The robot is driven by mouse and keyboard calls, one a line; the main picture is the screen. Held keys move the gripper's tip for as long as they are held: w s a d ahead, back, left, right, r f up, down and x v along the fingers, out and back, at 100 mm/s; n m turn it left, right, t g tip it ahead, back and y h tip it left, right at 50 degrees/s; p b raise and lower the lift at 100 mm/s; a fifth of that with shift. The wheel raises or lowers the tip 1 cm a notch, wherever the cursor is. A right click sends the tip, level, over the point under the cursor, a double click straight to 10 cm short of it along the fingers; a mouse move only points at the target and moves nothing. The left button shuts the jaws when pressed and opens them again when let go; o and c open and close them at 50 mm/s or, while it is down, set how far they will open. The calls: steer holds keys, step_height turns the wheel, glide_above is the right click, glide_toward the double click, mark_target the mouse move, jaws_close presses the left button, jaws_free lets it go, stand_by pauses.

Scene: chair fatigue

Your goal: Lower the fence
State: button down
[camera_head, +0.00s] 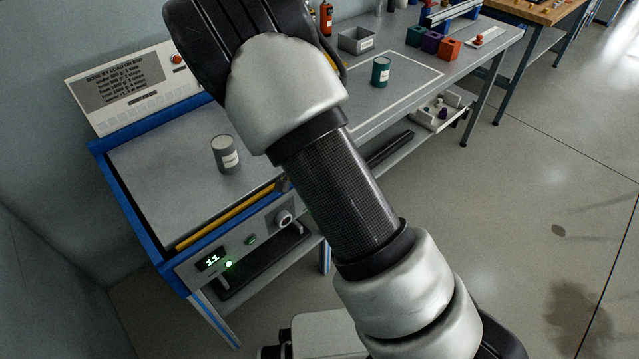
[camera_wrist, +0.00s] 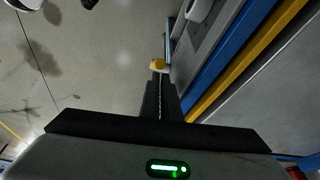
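A yellow bar (camera_head: 228,217), which looks like the fence, runs along the front edge of the grey-topped machine (camera_head: 160,150). In the wrist view the yellow bar (camera_wrist: 245,62) crosses diagonally at the right, beside a blue edge. A small yellow piece (camera_wrist: 157,65) shows just beyond my gripper's tips. My gripper (camera_wrist: 160,84) has its dark fingers together, with a thin line between them. I cannot tell whether the yellow piece touches them. My arm hides the gripper and the bar's right end in the head view.
A grey labelled can (camera_head: 226,154) stands on the machine top. The front panel has a lit display (camera_head: 209,262) and a knob (camera_head: 284,218). The floor at right is clear.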

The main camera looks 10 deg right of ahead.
steer(key=shift+s+a+f+g, duration=0.3)
steer(key=shift+s+a+f, duration=0.55)
steer(key=shift+s, duration=0.25)
steer(key=shift+a, duration=0.1)
steer(key=w+d+r+p, duration=0.2)
steer(key=w+d+r, duration=0.1)
steer(key=w+r, duration=0.15)
steer(key=s+a+r+p, duration=0.1)
steer(key=s+a+r, duration=0.3)
steer(key=s+a, duration=0.2)
steer(key=shift+a, duration=0.3)
steer(key=shift+s+r, duration=0.1)
